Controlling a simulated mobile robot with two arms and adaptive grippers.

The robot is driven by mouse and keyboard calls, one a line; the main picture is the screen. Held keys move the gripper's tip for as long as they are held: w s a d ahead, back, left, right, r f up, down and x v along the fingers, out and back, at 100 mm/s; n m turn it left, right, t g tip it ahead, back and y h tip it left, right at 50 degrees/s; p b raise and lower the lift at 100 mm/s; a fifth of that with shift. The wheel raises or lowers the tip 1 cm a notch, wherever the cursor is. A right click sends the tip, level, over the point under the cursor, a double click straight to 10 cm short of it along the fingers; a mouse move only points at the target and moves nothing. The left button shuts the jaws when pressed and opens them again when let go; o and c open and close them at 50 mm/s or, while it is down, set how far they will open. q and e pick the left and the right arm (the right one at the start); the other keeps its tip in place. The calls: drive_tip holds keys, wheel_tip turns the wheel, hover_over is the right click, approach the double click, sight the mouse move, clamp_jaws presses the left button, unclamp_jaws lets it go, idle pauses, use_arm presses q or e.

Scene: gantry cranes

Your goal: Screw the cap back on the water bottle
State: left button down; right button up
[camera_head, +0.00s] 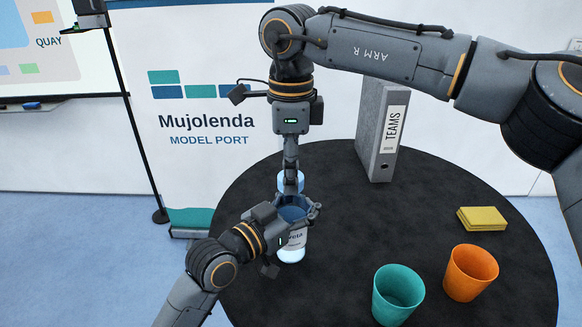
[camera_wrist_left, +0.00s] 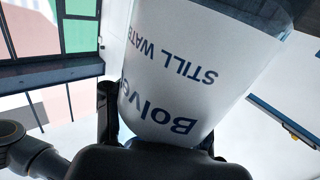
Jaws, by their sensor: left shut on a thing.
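The water bottle (camera_head: 292,255) stands upright at the left part of the round black table, with a white label and pale blue ends. My left gripper (camera_head: 294,213) is shut around its middle. The bottle also fills the left wrist view (camera_wrist_left: 200,70), its "STILL WATER" label inverted. My right gripper (camera_head: 291,184) points straight down over the bottle, its fingers at the pale blue top. I see no separate cap; the fingers cover that spot, so I cannot tell whether they hold it or whether it sits on the neck.
A teal cup (camera_head: 397,296) and an orange cup (camera_head: 470,274) stand at the table's front right. Yellow notes (camera_head: 482,218) lie behind them. The black table (camera_head: 345,225) is clear between the bottle and cups.

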drive_tip(key=c, duration=0.6)
drive_tip(key=o, duration=1.4)
wheel_tip(320, 180, up, 12)
drive_tip(key=shift+r, duration=0.1)
use_arm(q)
drive_tip(key=shift+c, duration=2)
unclamp_jaws()
